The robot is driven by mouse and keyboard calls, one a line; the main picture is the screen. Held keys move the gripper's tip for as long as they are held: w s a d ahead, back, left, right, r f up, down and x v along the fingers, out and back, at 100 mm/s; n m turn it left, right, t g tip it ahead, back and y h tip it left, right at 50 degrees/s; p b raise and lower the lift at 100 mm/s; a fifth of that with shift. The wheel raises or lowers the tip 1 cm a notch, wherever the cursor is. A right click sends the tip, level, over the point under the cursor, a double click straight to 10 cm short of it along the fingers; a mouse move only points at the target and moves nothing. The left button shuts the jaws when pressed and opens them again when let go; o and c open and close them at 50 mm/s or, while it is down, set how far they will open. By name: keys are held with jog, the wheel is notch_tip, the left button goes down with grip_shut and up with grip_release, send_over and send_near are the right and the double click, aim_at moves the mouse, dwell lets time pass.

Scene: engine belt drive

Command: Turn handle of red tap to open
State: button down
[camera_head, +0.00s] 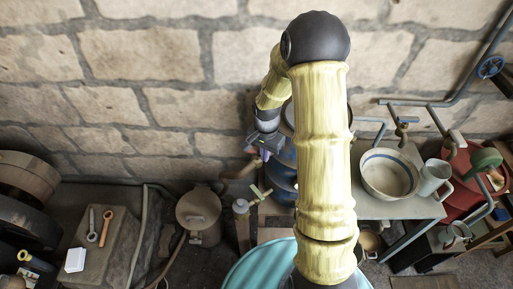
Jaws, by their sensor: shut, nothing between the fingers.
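My gripper (263,152) hangs left of my yellow arm, pointing down, in front of the stone wall. It is shut and empty, and its tips are small and partly dark. A reddish-brown curved pipe (238,171) ends just below and left of the gripper; I cannot tell whether they touch. No clearly red tap handle can be made out. A small brass-coloured tap-like fitting (260,192) sits below the gripper. My arm hides part of the area to the right of it.
A grey lidded pot (199,211) stands at lower left. A teal round rim (246,263) lies below my arm. To the right are a bowl (390,175), a mug (432,178), a green wheel (486,158) and a blue valve wheel (490,67). Wrenches (106,226) lie on a block at left.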

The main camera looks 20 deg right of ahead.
jog(key=shift+w+d, duration=0.5)
jog(key=shift+d, duration=0.15)
jog(key=shift+w, duration=0.15)
jog(key=shift+w+d+p, duration=0.3)
jog(key=shift+w+p, duration=0.1)
jog(key=shift+w, duration=0.2)
jog(key=shift+r, duration=0.1)
jog(key=shift+s+d, duration=0.25)
jog(key=shift+s, duration=0.2)
